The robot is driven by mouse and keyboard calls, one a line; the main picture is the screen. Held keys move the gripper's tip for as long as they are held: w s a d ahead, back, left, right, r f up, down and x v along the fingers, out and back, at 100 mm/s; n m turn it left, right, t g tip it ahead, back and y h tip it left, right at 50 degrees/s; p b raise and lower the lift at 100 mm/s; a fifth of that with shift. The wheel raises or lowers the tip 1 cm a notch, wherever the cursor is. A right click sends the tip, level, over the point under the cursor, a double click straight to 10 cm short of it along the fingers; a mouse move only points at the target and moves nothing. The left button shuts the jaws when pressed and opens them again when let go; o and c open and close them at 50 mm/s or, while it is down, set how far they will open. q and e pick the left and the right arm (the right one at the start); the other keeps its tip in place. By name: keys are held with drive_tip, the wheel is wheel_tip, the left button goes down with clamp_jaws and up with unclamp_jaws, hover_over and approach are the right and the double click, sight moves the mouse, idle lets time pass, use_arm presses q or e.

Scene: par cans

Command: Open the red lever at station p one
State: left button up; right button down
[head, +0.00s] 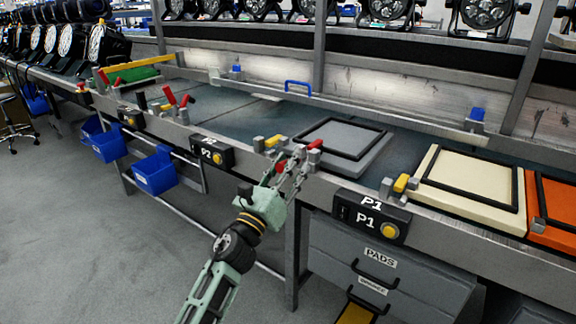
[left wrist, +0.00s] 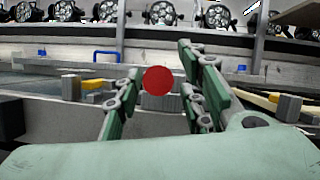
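A red lever (head: 315,145) stands at the front edge of the bench, left of the P1 station box (head: 370,218). A red patch also shows among my left gripper's fingers in the head view; I cannot tell whether it is the same lever. My left gripper (head: 287,168) is at the lever with its fingers spread. In the left wrist view the lever's round red end (left wrist: 158,80) shows between the two open fingers (left wrist: 162,95). No grip on it is visible. The fingers partly hide the lever in the head view. My right gripper is not in view.
A grey pad with a black frame (head: 340,137) lies behind the lever. A yellow-tipped clamp (head: 401,184) and a cream panel (head: 470,185) are to the right. The P2 box (head: 212,153) is to the left. Drawers (head: 385,270) sit below the bench.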

use_arm(q)
drive_tip(key=shift+c, duration=0.5)
clamp_jaws()
